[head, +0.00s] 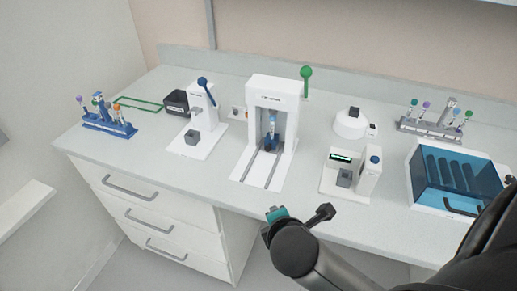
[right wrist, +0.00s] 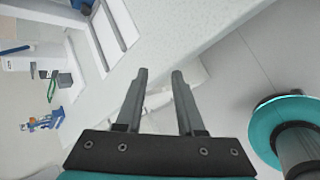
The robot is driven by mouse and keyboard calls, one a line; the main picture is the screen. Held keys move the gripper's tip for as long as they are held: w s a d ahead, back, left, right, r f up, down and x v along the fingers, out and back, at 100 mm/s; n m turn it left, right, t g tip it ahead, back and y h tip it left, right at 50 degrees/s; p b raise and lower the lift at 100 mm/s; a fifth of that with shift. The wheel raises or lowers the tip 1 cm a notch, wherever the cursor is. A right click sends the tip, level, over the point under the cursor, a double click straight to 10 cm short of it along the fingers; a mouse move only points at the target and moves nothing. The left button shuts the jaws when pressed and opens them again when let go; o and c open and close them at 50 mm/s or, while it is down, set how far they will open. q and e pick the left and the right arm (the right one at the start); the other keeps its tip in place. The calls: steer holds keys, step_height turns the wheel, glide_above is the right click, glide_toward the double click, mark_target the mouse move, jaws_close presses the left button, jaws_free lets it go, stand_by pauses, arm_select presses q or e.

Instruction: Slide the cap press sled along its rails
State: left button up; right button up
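The white cap press (head: 281,100) stands mid-bench with a green-knobbed lever (head: 306,78) raised at its right side. The blue sled (head: 270,143) sits at the back of the two rails (head: 262,168), inside the press frame, and carries an upright tube (head: 272,124). In the right wrist view the rails (right wrist: 106,30) run at the top, with a blue part at the very edge. My right gripper (right wrist: 160,72) is open and empty, its fingers apart. In the head view it is over the bench's front edge, short of the rails, its fingers mostly hidden. My left gripper is not in view.
Left of the press stand a blue-levered device (head: 203,105) and a blue tube rack (head: 108,125). To its right are a small device with a green display (head: 341,158), a grey tube rack (head: 432,128) and a blue-lidded box (head: 450,170). The bench before the rails is clear.

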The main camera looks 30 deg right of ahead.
mark_target(268, 149)
steer(key=w+d+r+n+t, duration=0.1)
steer(key=w+n, duration=0.1)
steer(key=n, duration=0.2)
steer(key=w+d+r+n+t+h, duration=0.1)
steer(key=w+r+n, duration=0.1)
steer(key=n, duration=0.2)
steer(key=w+d+r+n+t+h, duration=0.1)
steer(key=w+r+n+t, duration=0.1)
steer(key=w+n, duration=0.1)
steer(key=shift+d+r+n, duration=0.1)
steer(key=shift+d+n, duration=0.15)
steer(key=shift+n, duration=0.45)
steer(key=shift+w+d+r+n+t, duration=0.1)
steer(key=shift+w+r+n+t, duration=0.1)
steer(key=shift+w+n+t, duration=0.3)
steer(key=shift+g, duration=0.3)
steer(key=b+x, duration=0.4)
steer(key=x, duration=1)
steer(key=shift+w+d+f, duration=0.15)
steer(key=shift+w+d, duration=0.1)
jaws_close()
